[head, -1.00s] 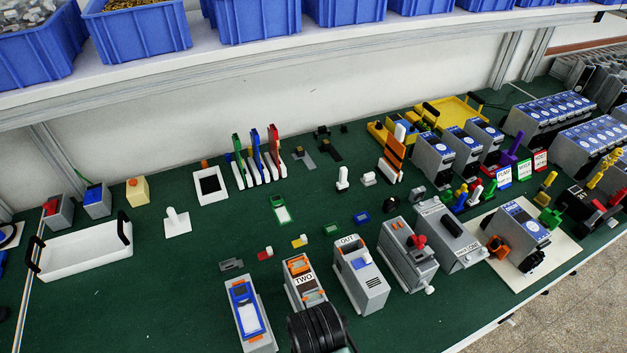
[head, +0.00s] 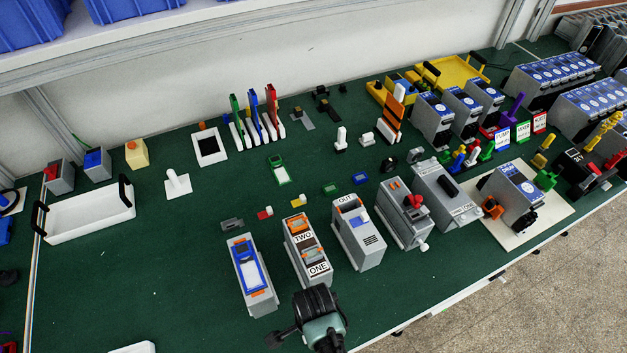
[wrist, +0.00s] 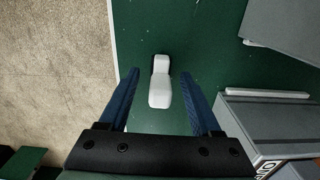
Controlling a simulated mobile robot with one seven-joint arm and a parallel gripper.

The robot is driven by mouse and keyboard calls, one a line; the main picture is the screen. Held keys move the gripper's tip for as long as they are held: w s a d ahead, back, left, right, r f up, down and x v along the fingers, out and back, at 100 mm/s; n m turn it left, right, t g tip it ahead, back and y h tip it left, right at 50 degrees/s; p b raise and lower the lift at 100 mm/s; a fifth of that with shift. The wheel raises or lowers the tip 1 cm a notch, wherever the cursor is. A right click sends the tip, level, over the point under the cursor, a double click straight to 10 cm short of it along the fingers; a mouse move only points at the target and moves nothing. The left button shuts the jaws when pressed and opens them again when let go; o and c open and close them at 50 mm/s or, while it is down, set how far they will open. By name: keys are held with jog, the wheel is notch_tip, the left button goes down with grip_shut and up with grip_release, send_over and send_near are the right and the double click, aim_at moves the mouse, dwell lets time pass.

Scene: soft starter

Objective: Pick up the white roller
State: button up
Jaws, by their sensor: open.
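A white rounded piece (wrist: 160,92), which I take for the white roller, shows in the wrist view over the green table. It has a wide near end and a narrower far end. My gripper (wrist: 159,75) is open, with one blue finger on each side of the piece and a visible gap on both sides. I cannot tell the height between fingers and piece. In the head view my arm's black and green end is at the table's front edge; the fingers and this piece cannot be made out there.
Grey labelled boxes, among them the ONE/TWO box (head: 305,250) and the OUT box (head: 358,233), stand close by the arm. Grey box sides also show at the right of the wrist view. The table edge and floor (wrist: 55,70) lie at its left. The left front table is mostly clear.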

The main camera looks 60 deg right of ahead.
jog(key=shift+f, duration=0.25)
jog(key=shift+c, duration=0.3)
grip_shut()
jog(key=shift+r, duration=0.15)
notch_tip(320, 180, up, 10)
jog(key=shift+f+b, duration=0.1)
jog(key=shift+b, duration=0.2)
dwell(0.3)
